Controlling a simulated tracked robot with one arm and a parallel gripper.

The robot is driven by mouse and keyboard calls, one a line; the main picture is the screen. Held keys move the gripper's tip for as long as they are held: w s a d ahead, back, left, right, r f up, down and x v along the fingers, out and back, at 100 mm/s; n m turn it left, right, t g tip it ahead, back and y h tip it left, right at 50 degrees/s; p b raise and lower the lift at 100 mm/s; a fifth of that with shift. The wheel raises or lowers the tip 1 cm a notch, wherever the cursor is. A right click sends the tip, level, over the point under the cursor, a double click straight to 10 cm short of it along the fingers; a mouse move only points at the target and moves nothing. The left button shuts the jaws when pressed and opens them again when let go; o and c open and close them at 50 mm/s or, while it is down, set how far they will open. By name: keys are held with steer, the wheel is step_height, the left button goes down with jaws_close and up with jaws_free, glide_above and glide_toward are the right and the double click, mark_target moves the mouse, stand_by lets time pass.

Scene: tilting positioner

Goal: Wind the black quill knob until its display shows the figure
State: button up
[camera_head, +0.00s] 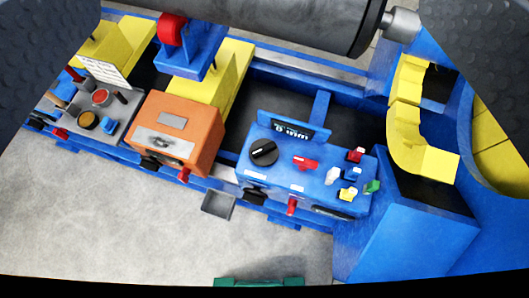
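The black quill knob (263,152) is a round dial with a light mark, on the top left of a blue control box (318,178) at centre right. Just behind it stands a small dark display (291,130) with light characters, tilted in the picture. They seem to include a 0 and "mm", but are too small to read surely. My gripper (262,55) shows as two dark, ribbed fingers at the upper left and upper right corners. They are wide apart with nothing held between them. Neither finger touches the knob.
The blue box also carries a red handle (305,163) and several small coloured knobs. An orange box (177,133) stands to its left, and a grey panel (92,108) beyond it. A large dark roller (290,18) crosses the top.

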steer(key=w+d+f+n+g+b, duration=0.1)
steer(key=w+f+g, duration=0.2)
steer(key=w+f, duration=0.7)
steer(key=n+g+b, duration=0.4)
steer(key=g+b, duration=0.1)
steer(key=g, duration=0.7)
glide_above(264, 147)
step_height(264, 147, down, 45)
step_height(264, 147, down, 14)
steer(key=b, duration=0.3)
steer(key=shift+r, duration=0.2)
